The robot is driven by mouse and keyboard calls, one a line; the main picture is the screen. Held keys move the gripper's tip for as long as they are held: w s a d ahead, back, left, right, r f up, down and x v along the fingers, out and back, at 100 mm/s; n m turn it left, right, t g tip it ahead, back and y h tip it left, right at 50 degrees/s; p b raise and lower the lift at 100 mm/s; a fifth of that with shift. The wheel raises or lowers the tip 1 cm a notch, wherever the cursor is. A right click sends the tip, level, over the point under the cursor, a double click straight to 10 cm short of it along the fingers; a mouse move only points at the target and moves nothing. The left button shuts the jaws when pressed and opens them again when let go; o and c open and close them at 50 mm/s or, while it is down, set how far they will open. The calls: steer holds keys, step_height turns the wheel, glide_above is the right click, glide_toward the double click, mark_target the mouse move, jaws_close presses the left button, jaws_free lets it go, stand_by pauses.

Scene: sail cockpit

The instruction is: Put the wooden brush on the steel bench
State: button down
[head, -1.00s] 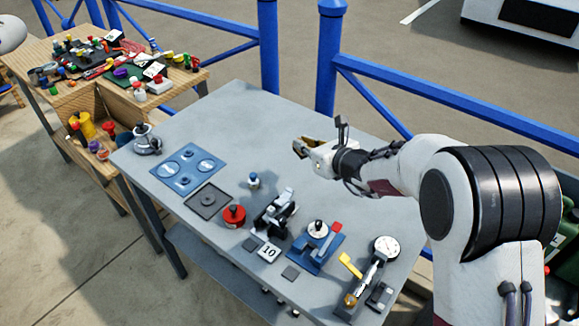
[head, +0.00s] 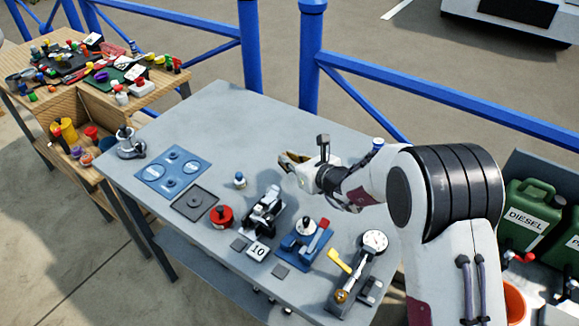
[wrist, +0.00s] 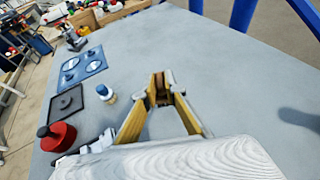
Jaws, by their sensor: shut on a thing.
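The steel bench (head: 225,110) is a grey flat-topped table in the middle of the head view, and its top also fills much of the wrist view (wrist: 225,75). My gripper (head: 285,162) is above the bench's back middle part. In the wrist view my gripper (wrist: 161,88) has its yellow fingers closing together on a small brown piece (wrist: 160,93), which looks like part of the wooden brush. Most of the brush is hidden by the fingers. I cannot tell the height of the brush over the bench.
A blue panel (head: 174,170), dark square tray (head: 194,202), red round pot (head: 222,217), small blue-white item (head: 240,180) and several instruments stand along the bench's front half. Its back is mostly clear. Blue railing (head: 250,50) runs behind; a cluttered wooden table (head: 75,98) is left.

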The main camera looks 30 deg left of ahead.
steer(key=shift+f, duration=1.65)
steer(key=shift+f, duration=0.15)
steer(key=c, duration=2.1)
jaws_free()
steer(key=shift+r, duration=0.2)
steer(key=shift+s+d+r, duration=0.1)
steer(key=shift+d+r, duration=0.05)
steer(key=shift+d, duration=0.15)
steer(key=shift+v, duration=5.7)
